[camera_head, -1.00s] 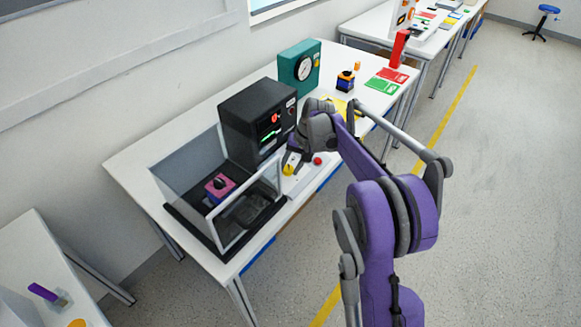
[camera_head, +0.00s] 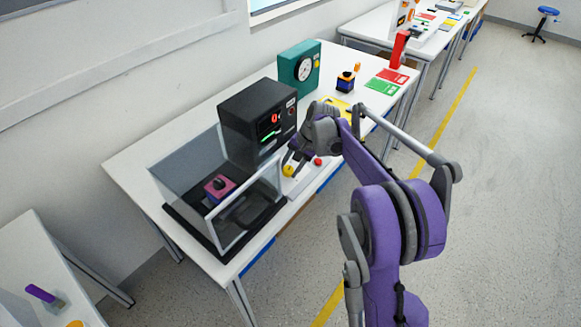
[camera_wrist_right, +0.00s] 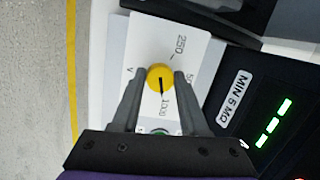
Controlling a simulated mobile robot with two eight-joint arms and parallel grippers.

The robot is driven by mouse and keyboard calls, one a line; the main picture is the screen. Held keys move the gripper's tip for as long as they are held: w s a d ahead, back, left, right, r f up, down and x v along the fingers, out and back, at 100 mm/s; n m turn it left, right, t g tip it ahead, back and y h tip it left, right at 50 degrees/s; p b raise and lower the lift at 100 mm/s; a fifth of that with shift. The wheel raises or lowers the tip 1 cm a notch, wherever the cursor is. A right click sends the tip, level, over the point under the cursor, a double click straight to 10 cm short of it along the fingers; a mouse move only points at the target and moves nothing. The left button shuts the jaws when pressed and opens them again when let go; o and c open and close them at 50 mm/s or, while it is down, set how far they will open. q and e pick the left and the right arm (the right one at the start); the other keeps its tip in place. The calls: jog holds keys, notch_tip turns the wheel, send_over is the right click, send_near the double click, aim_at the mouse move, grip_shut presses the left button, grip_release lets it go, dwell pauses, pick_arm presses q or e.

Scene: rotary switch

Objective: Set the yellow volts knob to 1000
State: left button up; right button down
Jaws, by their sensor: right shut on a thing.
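The yellow volts knob (camera_wrist_right: 160,77) sits on a white panel marked 250, 500, 1000 and V in the right wrist view. Its black pointer line points down, toward the 1000 mark. My right gripper (camera_wrist_right: 159,74) has one finger on each side of the knob and is shut on it. In the head view the yellow knob (camera_head: 288,170) is small, at the front of the white table, with my right gripper (camera_head: 292,160) over it. My left gripper is not in view.
A black tester box (camera_head: 257,115) with a lit display stands behind the knob. A clear-walled enclosure (camera_head: 232,228) with a pink block (camera_head: 219,188) is to the left. A red button (camera_head: 318,161) is just right of the knob. A teal gauge box (camera_head: 299,66) stands farther back.

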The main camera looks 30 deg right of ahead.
jog(key=shift+c, duration=2.1)
grip_release()
jog(key=shift+r, duration=0.1)
jog(key=v, duration=1)
jog(key=shift+r+p, duration=0.3)
jog(key=shift+s+d, duration=0.1)
